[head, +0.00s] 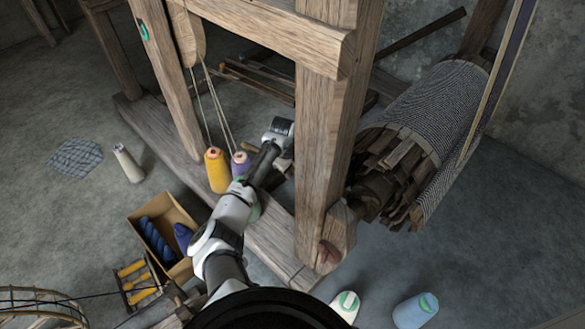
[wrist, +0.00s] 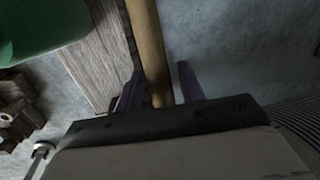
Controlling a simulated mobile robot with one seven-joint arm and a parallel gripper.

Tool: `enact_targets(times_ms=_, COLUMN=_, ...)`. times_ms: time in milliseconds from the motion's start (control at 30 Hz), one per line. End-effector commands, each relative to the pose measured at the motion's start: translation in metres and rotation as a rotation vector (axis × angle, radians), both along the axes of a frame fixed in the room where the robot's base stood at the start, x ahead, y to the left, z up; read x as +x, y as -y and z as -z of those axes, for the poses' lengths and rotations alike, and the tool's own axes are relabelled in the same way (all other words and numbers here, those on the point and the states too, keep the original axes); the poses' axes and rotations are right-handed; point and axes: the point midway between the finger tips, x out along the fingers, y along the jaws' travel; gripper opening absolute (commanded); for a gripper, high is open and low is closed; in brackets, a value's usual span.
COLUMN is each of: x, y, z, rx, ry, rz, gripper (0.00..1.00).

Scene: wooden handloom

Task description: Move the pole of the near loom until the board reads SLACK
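The near loom (head: 325,130) is a heavy wooden frame with a thick upright post. A roll of dark striped cloth (head: 440,105) is on its right side. In the wrist view, a light-brown wooden pole (wrist: 150,45) runs down from the top edge between the two dark fingers of my gripper (wrist: 160,82). The fingers are apart, with a gap on the pole's right; I cannot tell whether the left finger touches it. In the head view, my arm reaches to the post's left side, and the fingers and pole there are hidden. No board with readable words is in view.
Yellow (head: 217,170) and purple (head: 240,163) yarn cones stand beside my arm. A cardboard box (head: 188,268) of blue yarn, a bobbin rack (head: 137,282) and a pale blue cone (head: 414,311) are on the floor. A green object (wrist: 40,28) fills the wrist view's upper left.

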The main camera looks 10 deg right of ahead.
Motion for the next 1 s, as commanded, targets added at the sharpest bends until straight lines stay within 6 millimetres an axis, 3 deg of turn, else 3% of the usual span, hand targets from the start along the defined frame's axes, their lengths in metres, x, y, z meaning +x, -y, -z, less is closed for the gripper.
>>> enact_targets(times_ms=33, x=0.000, y=0.000, z=0.000, rx=0.000, ry=0.000, rz=0.000, gripper=0.32)
enact_targets(times_ms=300, x=0.000, y=0.000, z=0.000, rx=0.000, ry=0.000, rz=0.000, gripper=0.00)
enact_targets(times_ms=500, x=-0.001, y=0.000, z=0.003, rx=-0.005, ry=-0.008, rz=0.000, gripper=0.00)
enact_targets(times_ms=800, x=-0.014, y=0.009, z=0.047, rx=-0.091, ry=-0.142, rz=-0.003, gripper=0.00)
enact_targets(times_ms=1000, x=-0.017, y=0.010, z=0.049, rx=-0.103, ry=-0.160, rz=-0.002, gripper=0.00)
